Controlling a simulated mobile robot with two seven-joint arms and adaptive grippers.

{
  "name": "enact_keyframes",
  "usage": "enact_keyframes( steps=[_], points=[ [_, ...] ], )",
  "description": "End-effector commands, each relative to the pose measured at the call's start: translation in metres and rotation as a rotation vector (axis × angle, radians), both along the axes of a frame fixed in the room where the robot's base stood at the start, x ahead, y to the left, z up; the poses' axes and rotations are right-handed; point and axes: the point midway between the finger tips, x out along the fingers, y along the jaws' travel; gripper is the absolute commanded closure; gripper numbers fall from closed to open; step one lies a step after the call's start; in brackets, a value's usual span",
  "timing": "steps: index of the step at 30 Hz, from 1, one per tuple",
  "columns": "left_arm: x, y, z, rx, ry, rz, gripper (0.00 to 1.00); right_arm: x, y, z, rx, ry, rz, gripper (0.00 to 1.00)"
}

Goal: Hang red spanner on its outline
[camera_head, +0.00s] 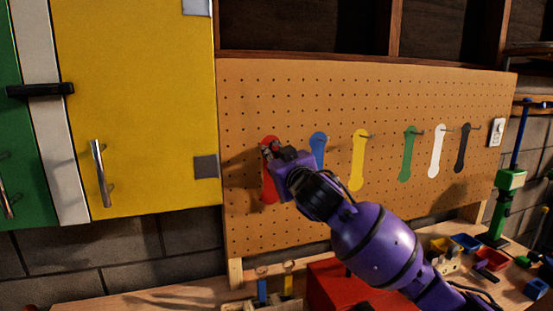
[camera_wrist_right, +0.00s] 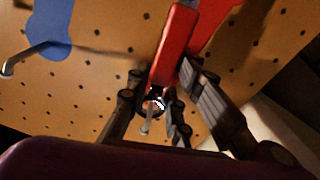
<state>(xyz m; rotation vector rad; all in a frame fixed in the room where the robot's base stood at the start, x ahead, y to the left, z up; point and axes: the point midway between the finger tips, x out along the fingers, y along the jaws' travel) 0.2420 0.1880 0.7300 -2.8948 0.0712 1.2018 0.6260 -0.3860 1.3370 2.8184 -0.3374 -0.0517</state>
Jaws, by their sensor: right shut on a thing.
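My right gripper (camera_head: 269,149) is at the left end of the pegboard (camera_head: 330,215), in front of the red outline (camera_head: 269,188). It is shut on the red spanner (camera_wrist_right: 176,45), whose handle shows between the fingers (camera_wrist_right: 160,105) in the right wrist view. The red outline (camera_wrist_right: 213,14) shows on the board behind the spanner there. A metal hook (camera_wrist_right: 146,124) shows near the spanner's end between the fingers; I cannot tell whether the spanner is on it. The gripper covers much of the spanner in the head view. My left gripper is not in view.
The blue outline (camera_head: 318,148) with its hook is just right of the gripper. Yellow (camera_head: 358,162), green (camera_head: 407,158), white (camera_head: 436,152) and black (camera_head: 463,150) outlines follow. A yellow cabinet (camera_head: 140,100) is on the left. A red box (camera_head: 330,285) stands on the bench below.

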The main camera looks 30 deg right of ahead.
Motion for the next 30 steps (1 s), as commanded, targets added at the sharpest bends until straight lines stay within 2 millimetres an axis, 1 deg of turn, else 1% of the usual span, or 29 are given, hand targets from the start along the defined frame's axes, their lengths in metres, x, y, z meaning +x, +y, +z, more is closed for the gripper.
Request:
enact_keyframes(
  steps=[4,5,9,23,26,30],
  points=[
    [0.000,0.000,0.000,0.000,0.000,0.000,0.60,0.000,0.000,0.001,0.000,-0.001,0.000,1.00],
    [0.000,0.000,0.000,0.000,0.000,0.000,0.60,0.000,0.000,0.001,0.000,-0.001,0.000,0.78],
    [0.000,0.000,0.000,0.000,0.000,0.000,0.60,0.000,0.000,0.001,0.000,-0.001,0.000,0.59],
    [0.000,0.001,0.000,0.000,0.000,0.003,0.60,0.000,0.000,0.000,0.000,0.001,0.000,0.58],
    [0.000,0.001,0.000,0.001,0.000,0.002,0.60,-0.002,0.000,0.004,-0.002,0.000,-0.001,0.58],
    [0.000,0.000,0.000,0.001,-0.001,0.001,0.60,-0.014,0.003,0.015,-0.004,-0.001,0.000,0.58]
  ],
)
